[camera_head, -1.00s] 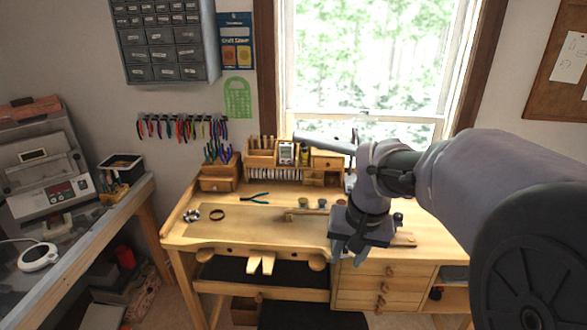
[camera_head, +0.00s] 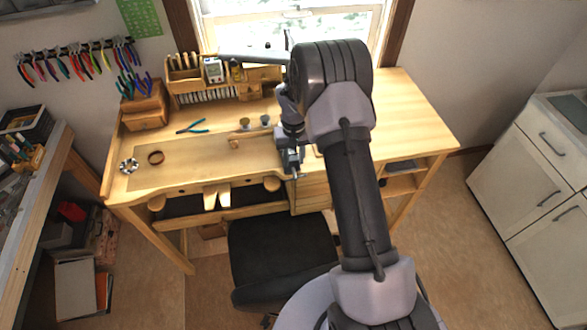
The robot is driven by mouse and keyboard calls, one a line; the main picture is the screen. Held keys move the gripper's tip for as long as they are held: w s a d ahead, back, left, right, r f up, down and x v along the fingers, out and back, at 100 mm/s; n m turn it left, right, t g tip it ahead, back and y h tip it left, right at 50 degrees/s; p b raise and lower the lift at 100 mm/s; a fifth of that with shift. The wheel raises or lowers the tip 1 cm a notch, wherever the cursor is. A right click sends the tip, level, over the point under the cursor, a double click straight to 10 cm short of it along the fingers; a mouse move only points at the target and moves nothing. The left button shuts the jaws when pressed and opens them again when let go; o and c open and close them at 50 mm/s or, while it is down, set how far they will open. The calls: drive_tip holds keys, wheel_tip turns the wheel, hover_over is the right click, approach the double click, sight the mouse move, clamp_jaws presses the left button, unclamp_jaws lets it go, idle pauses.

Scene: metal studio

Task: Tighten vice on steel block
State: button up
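My gripper (camera_head: 291,168) is over the right part of the wooden workbench (camera_head: 215,162), near its front edge, pointing down. It is small and dark, and I cannot tell whether its fingers are open or shut, or whether they touch anything. I cannot make out a vice or a steel block. My arm covers the bench area around and to the right of the gripper, so they may be hidden there.
Pliers with teal handles (camera_head: 192,127), a brown ring (camera_head: 156,157) and a beaded ring (camera_head: 129,166) lie on the bench's left half. Two small cups (camera_head: 265,120) stand near its middle. A black chair (camera_head: 280,252) stands in front. The bench's right end is clear.

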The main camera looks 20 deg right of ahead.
sight(294, 172)
drive_tip(key=f, duration=0.5)
drive_tip(key=shift+s+f, duration=0.2)
drive_tip(key=shift+f, duration=0.15)
clamp_jaws()
